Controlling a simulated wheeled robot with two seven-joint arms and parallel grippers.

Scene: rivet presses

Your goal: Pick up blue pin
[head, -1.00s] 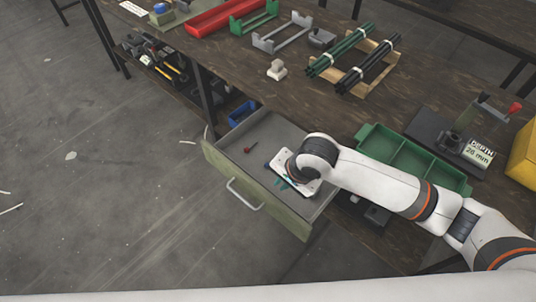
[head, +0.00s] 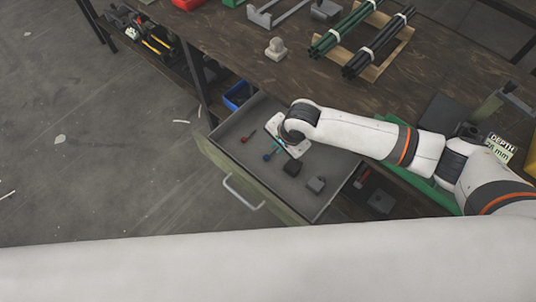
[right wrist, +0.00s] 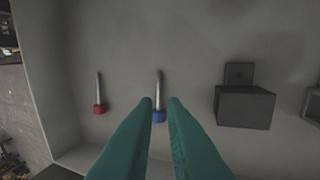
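The blue pin (right wrist: 159,116) has a blue head and a thin grey shaft and lies on the floor of the open drawer (head: 225,176). In the head view its blue head (head: 266,157) shows beside the teal fingers. My right gripper (right wrist: 160,103) is open, with its fingertips on either side of the pin in the right wrist view. The pin shows in the gap; I cannot tell whether either finger touches it. The right gripper (head: 276,149) is over the drawer in the head view, partly hidden by its wrist. My left gripper is not in view.
A red pin (right wrist: 99,108) lies left of the blue one. Dark blocks (right wrist: 244,106) lie to the right, also in the drawer. The drawer walls are close around the gripper. The workbench (head: 235,55) with green rods (head: 345,28) is above.

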